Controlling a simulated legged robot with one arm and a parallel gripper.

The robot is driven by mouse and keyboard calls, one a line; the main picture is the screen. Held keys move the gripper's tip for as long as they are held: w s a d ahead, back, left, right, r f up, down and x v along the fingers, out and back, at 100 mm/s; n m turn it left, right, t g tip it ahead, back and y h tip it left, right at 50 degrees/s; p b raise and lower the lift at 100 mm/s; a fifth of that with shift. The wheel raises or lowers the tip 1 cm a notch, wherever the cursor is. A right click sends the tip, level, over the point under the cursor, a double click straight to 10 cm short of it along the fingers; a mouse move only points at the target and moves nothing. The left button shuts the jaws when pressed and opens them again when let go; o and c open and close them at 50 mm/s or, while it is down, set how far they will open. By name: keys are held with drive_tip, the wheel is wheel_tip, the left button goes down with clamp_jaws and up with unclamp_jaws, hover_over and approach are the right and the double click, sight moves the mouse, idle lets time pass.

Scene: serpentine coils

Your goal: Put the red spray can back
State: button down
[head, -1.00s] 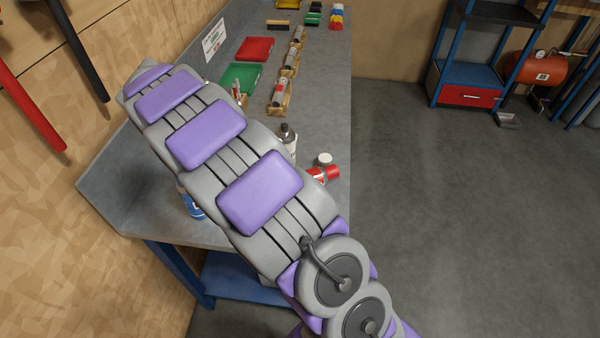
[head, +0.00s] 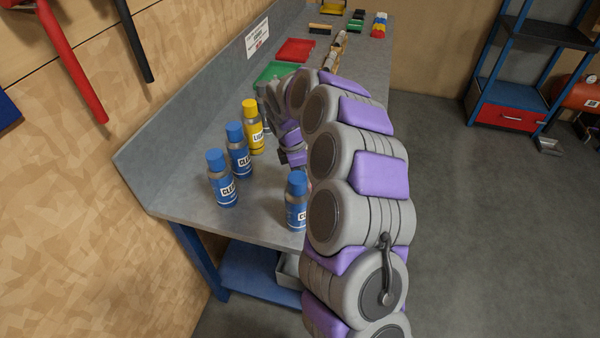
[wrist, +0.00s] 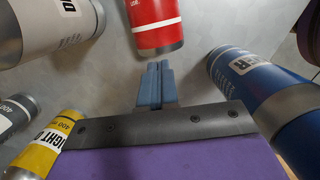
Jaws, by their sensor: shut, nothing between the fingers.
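The red spray can (wrist: 154,22) shows at the top of the wrist view, just beyond my fingertips; its upper part is cut off. My gripper (wrist: 158,68) is shut and empty, and a small gap separates the fingertips from the red can. I cannot tell whether the can stands or lies. In the head view my gripper (head: 284,156) is low over the bench, among the cans. My arm hides the red can there.
Blue cans (head: 223,180), (head: 238,152), (head: 297,203) and a yellow can (head: 252,128) stand on the grey bench (head: 180,187). In the wrist view, a blue can (wrist: 265,95) is close right, a yellow can (wrist: 48,140) close left, a white can (wrist: 45,25) upper left.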

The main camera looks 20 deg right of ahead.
drive_tip(key=d+b, duration=0.1)
drive_tip(key=d, duration=0.5)
drive_tip(key=s+d+b, duration=0.1)
drive_tip(key=d, duration=0.2)
drive_tip(key=shift+f+b, duration=0.35)
drive_tip(key=shift+f, duration=0.25)
drive_tip(key=shift+s+p, duration=0.1)
drive_tip(key=shift+p, duration=0.2)
drive_tip(key=shift+s+a+f, duration=0.1)
drive_tip(key=shift+f, duration=0.15)
